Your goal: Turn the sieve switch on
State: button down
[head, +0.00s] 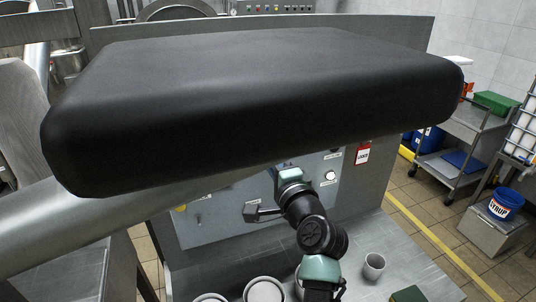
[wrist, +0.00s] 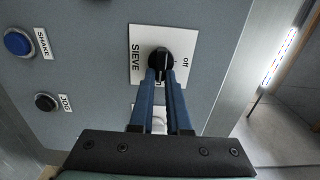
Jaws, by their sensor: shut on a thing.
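The sieve switch (wrist: 161,60) is a black rotary knob on a white plate (wrist: 141,38) marked SIEVE, in the wrist view. The word "off" stands on the plate to the right of the knob. A second mark below the knob is mostly hidden by the fingers. My gripper (wrist: 163,75) has its two blue fingers shut on the knob, one on each side. In the head view my wrist reaches the grey control panel (head: 215,215), but the knob cannot be made out there.
A blue SHAKE button (wrist: 18,42) and a black JOG button (wrist: 46,102) sit left of the switch. A large black slab (head: 250,90) hides the panel's upper part in the head view. A cup (head: 374,265) and several bowls stand on the steel surface below. A trolley (head: 455,150) stands at right.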

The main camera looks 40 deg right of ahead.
dwell(0.5)
jog(key=c, duration=0.9)
grip_release()
jog(key=shift+s, duration=0.1)
jog(key=b+v, duration=0.4)
jog(key=v, duration=0.8)
jog(key=shift+s+a, duration=0.15)
jog(key=shift+s, duration=0.25)
jog(key=shift+f, duration=0.1)
